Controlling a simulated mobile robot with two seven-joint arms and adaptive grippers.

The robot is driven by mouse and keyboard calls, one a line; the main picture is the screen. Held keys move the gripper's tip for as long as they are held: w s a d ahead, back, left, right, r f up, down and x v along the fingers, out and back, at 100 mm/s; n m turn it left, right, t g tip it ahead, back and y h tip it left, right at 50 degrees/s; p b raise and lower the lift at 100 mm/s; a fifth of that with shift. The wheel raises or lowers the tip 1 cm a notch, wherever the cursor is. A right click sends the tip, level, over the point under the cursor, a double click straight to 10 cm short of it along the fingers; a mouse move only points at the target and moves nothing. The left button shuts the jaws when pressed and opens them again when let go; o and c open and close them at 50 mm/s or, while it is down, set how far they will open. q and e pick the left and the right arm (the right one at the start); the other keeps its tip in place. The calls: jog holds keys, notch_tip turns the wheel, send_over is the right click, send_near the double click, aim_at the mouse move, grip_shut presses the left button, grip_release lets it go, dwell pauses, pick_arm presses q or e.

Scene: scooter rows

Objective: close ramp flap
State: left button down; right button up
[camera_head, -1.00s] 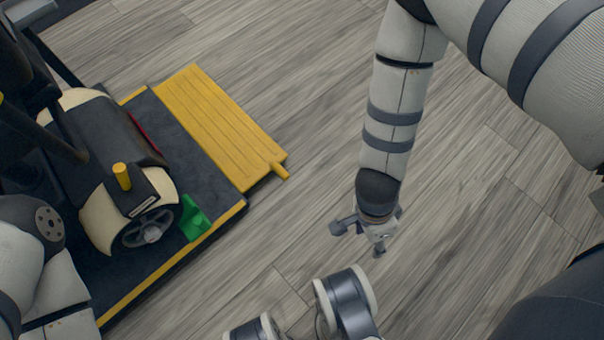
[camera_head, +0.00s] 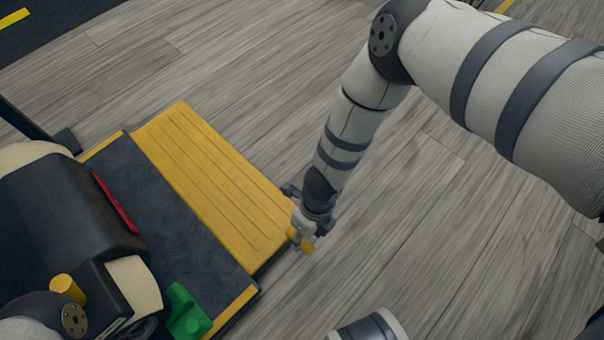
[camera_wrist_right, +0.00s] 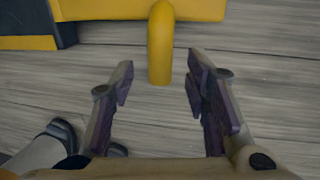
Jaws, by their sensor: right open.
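The yellow ramp flap (camera_head: 205,178) lies folded out from the edge of the dark platform (camera_head: 165,215), down toward the floor. A short yellow handle (camera_head: 305,246) sticks out from its near right corner. My right gripper (camera_head: 301,228) is at that handle and partly covers it. In the right wrist view, the handle (camera_wrist_right: 161,45) points toward the open jaws of my right gripper (camera_wrist_right: 157,85), roughly midway between the fingers. The fingers stand apart from it on both sides. The flap's edge (camera_wrist_right: 100,10) shows at the top there. My left gripper does not show.
A scooter (camera_head: 70,220) with a dark and cream body stands on the platform. A green wedge (camera_head: 186,315) sits beside it near the platform's front edge. A dark mat with yellow marks (camera_head: 50,22) lies at the upper left.

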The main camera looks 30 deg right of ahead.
aim_at(303, 241)
jog(key=f, duration=0.2)
jog(key=f+b, duration=0.1)
jog(key=shift+s+a+f, duration=0.1)
jog(key=shift+a+f, duration=0.2)
grip_shut()
jog(key=shift+r, duration=0.15)
